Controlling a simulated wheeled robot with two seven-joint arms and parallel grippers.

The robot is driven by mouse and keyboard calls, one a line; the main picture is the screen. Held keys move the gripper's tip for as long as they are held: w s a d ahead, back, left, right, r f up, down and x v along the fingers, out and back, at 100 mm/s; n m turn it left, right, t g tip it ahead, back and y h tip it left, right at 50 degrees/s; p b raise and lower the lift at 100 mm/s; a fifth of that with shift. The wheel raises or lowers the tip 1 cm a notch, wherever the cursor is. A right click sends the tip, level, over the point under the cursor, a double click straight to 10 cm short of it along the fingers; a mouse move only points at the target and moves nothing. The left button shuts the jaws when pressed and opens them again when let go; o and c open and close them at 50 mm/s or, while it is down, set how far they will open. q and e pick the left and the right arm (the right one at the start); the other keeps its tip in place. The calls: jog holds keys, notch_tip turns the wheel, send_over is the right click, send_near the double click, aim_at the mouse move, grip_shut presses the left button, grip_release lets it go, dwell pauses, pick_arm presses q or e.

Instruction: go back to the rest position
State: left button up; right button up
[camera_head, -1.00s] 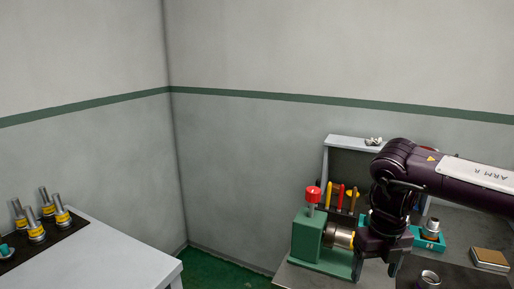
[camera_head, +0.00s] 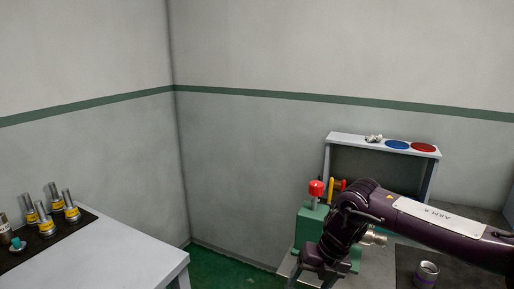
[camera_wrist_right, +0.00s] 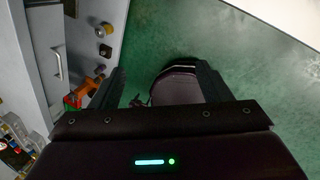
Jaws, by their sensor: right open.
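My right gripper (camera_head: 309,280) is at the bottom edge of the head view, in front of the green pipe vise (camera_head: 309,228) with the red knob. It points downward, and its fingers are spread and empty. My right forearm crosses in front of the vise and hides part of it. In the right wrist view the gripper's two fingers (camera_wrist_right: 160,70) stand apart over the green floor (camera_wrist_right: 150,35), with no workpiece between them. My left gripper is not in view.
A grey table (camera_head: 120,250) at the left carries several yellow-banded metal pieces (camera_head: 71,212) on a dark mat. A shelf (camera_head: 365,143) with blue and red discs stands behind the vise. A metal cup (camera_head: 427,272) stands at the right. Green floor lies between the tables.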

jog(key=w+a+f+m+t+y, duration=0.2)
jog(key=a+f+m+y, duration=0.45)
jog(key=a+f, duration=0.7)
jog(key=s+d+f+m+t+h, duration=0.1)
jog(key=s+d+f+m+t, duration=0.15)
jog(key=f+m, duration=0.6)
jog(key=s+d+f+m+t+h, duration=0.1)
jog(key=s+d+f+m+h, duration=0.3)
jog(key=f, duration=0.7)
jog(key=s+d+f+m+g+h, duration=0.1)
jog(key=s+d+f+m, duration=0.3)
jog(key=s+f, duration=0.4)
jog(key=s+d+f+m+g+h, duration=0.1)
jog(key=s+d+f+m, duration=0.4)
jog(key=s, duration=0.6)
jog(key=s+d+f+m+g+h, duration=0.15)
jog(key=s+d+f, duration=0.25)
jog(key=s+f, duration=0.4)
jog(key=s+d+f+m+g+h, duration=0.1)
jog(key=s+d+m, duration=0.1)
jog(key=s, duration=0.6)
jog(key=s+d+f+m, duration=0.1)
jog(key=s+d+m, duration=0.1)
jog(key=s, duration=0.6)
jog(key=shift+s+f+g+h, duration=0.15)
jog(key=shift+s+g+h, duration=0.1)
jog(key=shift+g+h, duration=0.15)
